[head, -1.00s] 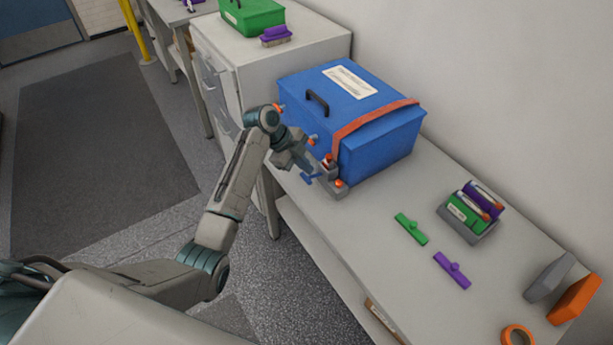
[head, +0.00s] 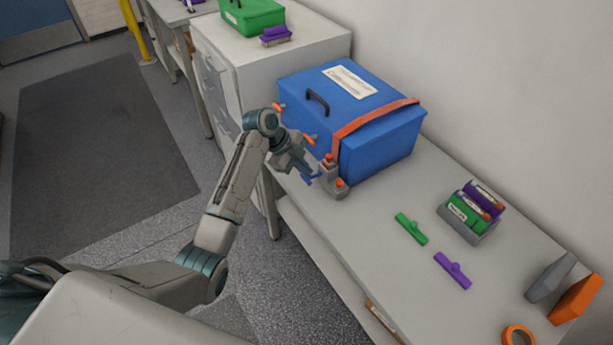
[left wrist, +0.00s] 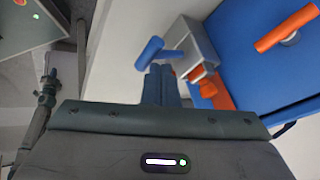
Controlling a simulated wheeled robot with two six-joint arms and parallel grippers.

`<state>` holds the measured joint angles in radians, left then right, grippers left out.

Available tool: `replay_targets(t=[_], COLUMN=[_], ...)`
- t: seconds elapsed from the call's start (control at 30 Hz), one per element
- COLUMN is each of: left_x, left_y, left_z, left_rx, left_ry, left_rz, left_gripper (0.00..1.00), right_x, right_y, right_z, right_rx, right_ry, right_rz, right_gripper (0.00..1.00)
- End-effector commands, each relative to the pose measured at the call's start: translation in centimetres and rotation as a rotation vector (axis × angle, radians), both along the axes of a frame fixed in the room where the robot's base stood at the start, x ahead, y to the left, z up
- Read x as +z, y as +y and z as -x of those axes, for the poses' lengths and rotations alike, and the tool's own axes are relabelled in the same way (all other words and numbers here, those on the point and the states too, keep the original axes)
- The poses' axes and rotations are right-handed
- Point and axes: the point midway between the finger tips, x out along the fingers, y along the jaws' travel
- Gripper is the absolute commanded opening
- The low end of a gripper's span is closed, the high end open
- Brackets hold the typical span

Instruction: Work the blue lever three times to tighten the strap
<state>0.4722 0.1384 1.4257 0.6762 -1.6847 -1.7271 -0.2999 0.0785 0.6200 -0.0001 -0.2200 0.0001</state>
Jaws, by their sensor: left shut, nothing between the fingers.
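A blue case (head: 365,140) stands on the bench with an orange strap (head: 375,118) over it. A grey ratchet block (head: 333,187) with orange knobs sits at the case's near corner; it also shows in the left wrist view (left wrist: 198,42). The blue lever (left wrist: 149,53) sticks out from the block. My left gripper (left wrist: 163,68) is shut and empty, its fingertips close beside the lever's lower end; I cannot tell whether they touch. In the head view my left gripper (head: 306,174) partly hides the lever. My right gripper is not in view.
Orange handles (left wrist: 288,28) stick out from the case's front. To the right on the bench lie a green piece (head: 411,229), a purple piece (head: 452,270), a grey tray (head: 470,231) and an orange tape ring (head: 518,336). The bench's near edge lies below the gripper.

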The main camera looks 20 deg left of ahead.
Motion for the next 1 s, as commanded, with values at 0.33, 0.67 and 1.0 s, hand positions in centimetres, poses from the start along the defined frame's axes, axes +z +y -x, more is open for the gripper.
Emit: replay_targets(t=[0.33,0.67,1.0], left_x=[-0.5,-0.9,-1.3], left_y=[0.1,0.1,0.2], left_z=[0.1,0.2,0.3], left_rx=[0.0,0.0,0.0], left_ry=[0.001,0.002,0.002], left_rz=[0.0,0.001,0.001], left_gripper=[0.0,0.0,0.0], right_x=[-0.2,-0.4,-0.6], right_y=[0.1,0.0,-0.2], right_z=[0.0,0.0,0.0], right_rx=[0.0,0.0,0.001], right_ry=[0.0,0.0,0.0], right_rz=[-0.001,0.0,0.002], right_gripper=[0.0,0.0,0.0])
